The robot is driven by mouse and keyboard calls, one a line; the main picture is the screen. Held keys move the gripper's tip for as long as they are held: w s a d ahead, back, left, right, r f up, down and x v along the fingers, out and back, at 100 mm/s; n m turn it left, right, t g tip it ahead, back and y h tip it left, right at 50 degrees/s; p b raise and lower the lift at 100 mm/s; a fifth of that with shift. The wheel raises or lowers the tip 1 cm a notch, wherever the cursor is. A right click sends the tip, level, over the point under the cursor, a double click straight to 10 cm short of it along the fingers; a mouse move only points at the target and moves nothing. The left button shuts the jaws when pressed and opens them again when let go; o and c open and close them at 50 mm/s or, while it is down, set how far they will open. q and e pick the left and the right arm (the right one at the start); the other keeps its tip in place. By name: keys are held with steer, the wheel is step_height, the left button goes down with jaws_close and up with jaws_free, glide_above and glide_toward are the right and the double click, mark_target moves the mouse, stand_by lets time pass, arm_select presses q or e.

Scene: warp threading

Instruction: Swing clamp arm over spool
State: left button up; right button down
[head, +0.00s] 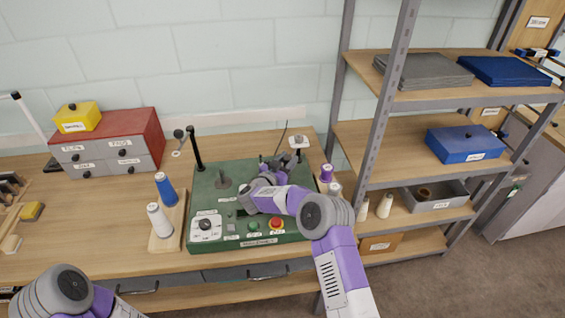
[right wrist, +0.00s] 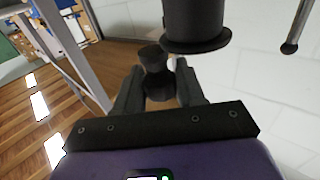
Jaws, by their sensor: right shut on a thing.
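The green machine (head: 205,242) stands on the wooden bench. A grey round piece on a short stem (head: 222,181) is on its left part, and a black post with a round knob (head: 195,150) rises at its back left. My right gripper (head: 272,164) is over the machine's back right, its tips partly hidden by my wrist. In the right wrist view the right gripper (right wrist: 157,88) is shut on a dark knob-like piece (right wrist: 154,60), close to a wide black cylinder (right wrist: 195,22). I cannot tell whether this knob belongs to the clamp arm. My left gripper is out of view.
A wooden stand (head: 178,236) with a blue spool (head: 165,188) and a white spool (head: 158,220) is left of the machine. A purple spool (head: 326,172) is at its right. A metal shelf post (head: 374,125) stands close on the right.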

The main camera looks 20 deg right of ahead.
steer(key=shift+w+a, duration=0.1)
stand_by(0.4)
steer(key=c, duration=0.8)
jaws_free()
steer(key=v, duration=0.7)
steer(key=shift+a, duration=0.2)
